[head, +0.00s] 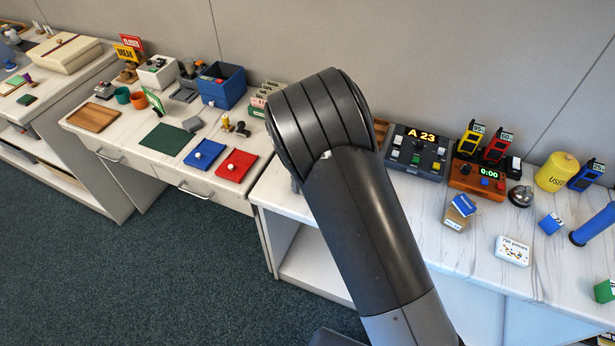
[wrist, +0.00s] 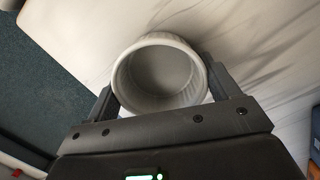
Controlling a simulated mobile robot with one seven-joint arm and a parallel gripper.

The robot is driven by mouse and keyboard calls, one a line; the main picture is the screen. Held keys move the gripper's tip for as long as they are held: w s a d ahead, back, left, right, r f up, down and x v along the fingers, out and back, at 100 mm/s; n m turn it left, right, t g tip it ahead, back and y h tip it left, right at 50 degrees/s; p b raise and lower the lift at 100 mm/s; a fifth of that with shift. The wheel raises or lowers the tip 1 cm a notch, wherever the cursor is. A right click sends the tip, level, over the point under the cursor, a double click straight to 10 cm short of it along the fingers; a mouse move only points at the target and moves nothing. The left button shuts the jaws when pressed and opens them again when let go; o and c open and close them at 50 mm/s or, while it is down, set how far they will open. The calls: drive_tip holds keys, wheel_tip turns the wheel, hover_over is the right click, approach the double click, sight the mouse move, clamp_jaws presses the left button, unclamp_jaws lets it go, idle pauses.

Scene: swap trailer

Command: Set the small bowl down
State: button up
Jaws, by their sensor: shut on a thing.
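A small pale grey-white bowl (wrist: 160,72) shows in the wrist view, its open top toward the camera. My gripper (wrist: 162,85) is shut on it, one finger on each side of its outer wall. Beneath and behind the bowl is the white marbled counter top (wrist: 262,40). I cannot tell whether the bowl touches the counter or hangs above it. In the head view my own arm hides my gripper and the bowl.
In the head view, the counter (head: 400,210) holds a console reading A 23 (head: 417,150), a timer box (head: 476,181), a bell (head: 520,196), a yellow canister (head: 558,172) and a white box (head: 512,251).

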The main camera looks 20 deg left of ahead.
drive_tip(key=shift+f, duration=0.15)
drive_tip(key=o, duration=1)
drive_tip(key=shift+o, duration=0.2)
wheel_tip(320, 180, up, 12)
drive_tip(key=d, duration=0.1)
drive_tip(key=shift+s+d, duration=0.2)
drive_tip(key=shift+s, duration=0.05)
drive_tip(key=shift+d+r, duration=0.1)
drive_tip(key=shift+r, duration=0.15)
